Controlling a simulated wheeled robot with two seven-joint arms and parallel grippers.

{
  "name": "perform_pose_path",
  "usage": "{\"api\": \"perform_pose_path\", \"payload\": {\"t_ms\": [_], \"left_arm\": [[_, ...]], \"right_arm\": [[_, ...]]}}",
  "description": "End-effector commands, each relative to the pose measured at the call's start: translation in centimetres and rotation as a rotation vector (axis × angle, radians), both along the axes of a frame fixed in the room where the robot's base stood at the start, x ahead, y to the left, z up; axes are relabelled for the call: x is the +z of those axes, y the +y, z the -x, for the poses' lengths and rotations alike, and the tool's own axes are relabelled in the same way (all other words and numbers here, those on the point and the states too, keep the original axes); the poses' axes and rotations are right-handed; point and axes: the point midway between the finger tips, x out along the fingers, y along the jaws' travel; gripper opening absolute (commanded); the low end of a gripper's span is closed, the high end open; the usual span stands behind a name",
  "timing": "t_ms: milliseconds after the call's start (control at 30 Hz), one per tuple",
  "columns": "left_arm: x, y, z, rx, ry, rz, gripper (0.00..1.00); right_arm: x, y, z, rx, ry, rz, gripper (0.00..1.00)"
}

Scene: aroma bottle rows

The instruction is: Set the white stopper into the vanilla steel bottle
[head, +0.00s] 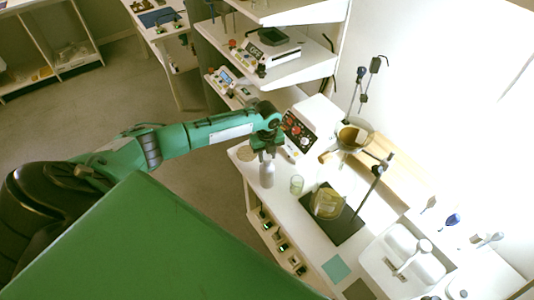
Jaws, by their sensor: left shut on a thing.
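A pale grey, upright bottle (267,174) stands near the left edge of the white bench in the head view; no label can be read, and it is the only steel-looking bottle I make out. My left gripper (266,148) points down right over its mouth. It is shut on a small pale thing, which fits the white stopper but is mostly hidden by the fingers. I cannot tell whether the stopper touches the bottle's neck. My right gripper is not in view.
A clear glass (296,185) stands just right of the bottle. Further right, an amber beaker (326,203) sits on a dark mat (346,226), near a stand and a sink (403,250).

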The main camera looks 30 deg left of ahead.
Motion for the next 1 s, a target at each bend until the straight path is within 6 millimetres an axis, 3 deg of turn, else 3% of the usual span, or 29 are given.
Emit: {"api": "perform_pose_path", "payload": {"t_ms": [300, 333, 433, 767, 1000], "left_arm": [[-0.9, 0.0, 0.0, 0.000, 0.000, 0.000, 0.10], [-0.8, 0.0, 0.0, -0.001, 0.000, 0.000, 0.38], [-0.8, 0.0, 0.0, -0.001, 0.000, 0.000, 0.57], [-0.6, 0.0, 0.0, -0.001, -0.001, 0.001, 0.57], [2.6, 0.0, -0.1, -0.002, -0.006, -0.001, 0.57]], "right_arm": [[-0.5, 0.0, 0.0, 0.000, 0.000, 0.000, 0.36], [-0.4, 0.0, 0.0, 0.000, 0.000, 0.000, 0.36], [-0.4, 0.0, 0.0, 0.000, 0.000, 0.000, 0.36], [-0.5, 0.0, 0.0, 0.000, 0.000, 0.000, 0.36], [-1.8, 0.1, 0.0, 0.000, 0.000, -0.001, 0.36]]}}
